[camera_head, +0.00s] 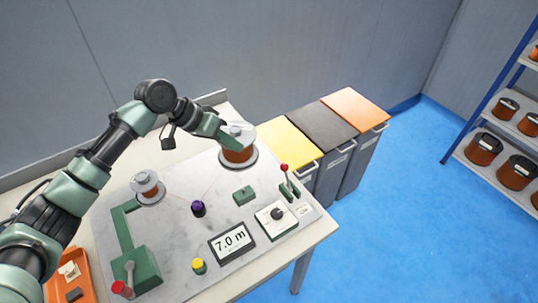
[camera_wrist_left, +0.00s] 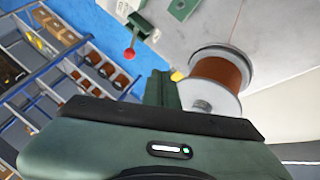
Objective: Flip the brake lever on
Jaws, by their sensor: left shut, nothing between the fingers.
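A lever with a red ball knob (camera_head: 284,168) stands on a green bracket at the right edge of the winder's grey plate. It stands roughly upright in the head view. In the left wrist view its red knob (camera_wrist_left: 129,54) shows above and left of the fingers. My left gripper (camera_head: 239,146) is shut and empty. It is over the copper spool (camera_head: 238,155) at the back of the plate, apart from the lever. The spool also shows beside the fingers in the left wrist view (camera_wrist_left: 222,72). My right gripper is not in view.
A display reading 7.0 m (camera_head: 232,241), a dial box (camera_head: 276,218), a yellow button (camera_head: 199,266) and a red-knobbed crank (camera_head: 121,288) sit on the plate. A smaller spool (camera_head: 148,188) is at left. Bins (camera_head: 350,108) stand beyond the table's right edge.

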